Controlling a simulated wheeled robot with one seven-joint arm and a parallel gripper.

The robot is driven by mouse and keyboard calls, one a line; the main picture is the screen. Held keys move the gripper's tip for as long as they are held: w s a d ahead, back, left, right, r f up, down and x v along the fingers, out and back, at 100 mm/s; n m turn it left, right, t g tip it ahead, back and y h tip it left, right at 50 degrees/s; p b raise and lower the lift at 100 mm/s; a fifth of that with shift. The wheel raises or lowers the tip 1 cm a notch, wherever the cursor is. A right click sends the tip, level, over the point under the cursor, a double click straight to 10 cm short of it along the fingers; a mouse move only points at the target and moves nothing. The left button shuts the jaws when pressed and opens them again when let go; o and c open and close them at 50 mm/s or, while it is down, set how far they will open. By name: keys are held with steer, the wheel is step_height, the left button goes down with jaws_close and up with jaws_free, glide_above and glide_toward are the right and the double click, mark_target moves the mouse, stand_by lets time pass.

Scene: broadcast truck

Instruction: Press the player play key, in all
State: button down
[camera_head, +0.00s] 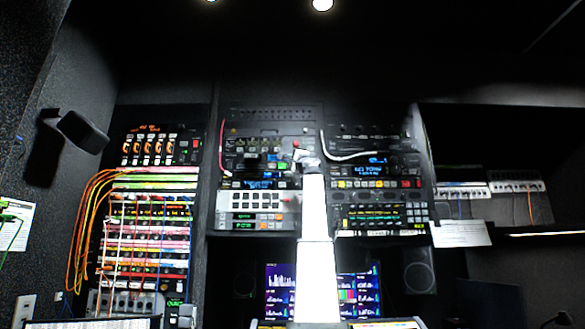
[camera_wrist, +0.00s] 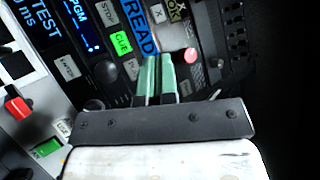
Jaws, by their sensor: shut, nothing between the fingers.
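In the wrist view my gripper (camera_wrist: 159,62) shows as two green fingers, shut with nothing between them. The fingertips lie over the player panel, beside the blue READ label (camera_wrist: 140,35) and just right of the lit green CUE key (camera_wrist: 122,43). A STOP key (camera_wrist: 108,13) sits above CUE.
In the wrist view a pink-red knob (camera_wrist: 190,55) is right of the fingers, and a dark knob (camera_wrist: 106,71) and an ENTER key (camera_wrist: 67,66) are left. In the head view, orange cables (camera_head: 85,225) loop at the left rack and a white cable (camera_head: 345,156) hangs right of my arm.

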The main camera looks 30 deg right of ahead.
steer(key=w+d, duration=0.4)
steer(key=w, duration=0.3)
steer(key=shift+w+d, duration=0.25)
steer(key=shift+d, duration=0.05)
steer(key=shift+w+d, duration=0.1)
steer(key=shift+w, duration=0.05)
stand_by(1.9)
steer(key=shift+w+d, duration=0.15)
steer(key=shift+w, duration=0.05)
steer(key=shift+w+d, duration=0.15)
steer(key=shift+w, duration=0.15)
stand_by(0.8)
steer(key=shift+s, duration=0.1)
steer(key=shift+s+a, duration=0.4)
steer(key=shift+s, duration=0.15)
stand_by(0.3)
steer(key=shift+s+a, duration=0.45)
steer(key=shift+s, duration=0.25)
steer(key=shift+s+a, duration=0.4)
steer(key=shift+s, duration=0.35)
steer(key=shift+s+a, duration=0.45)
steer(key=shift+s, duration=0.25)
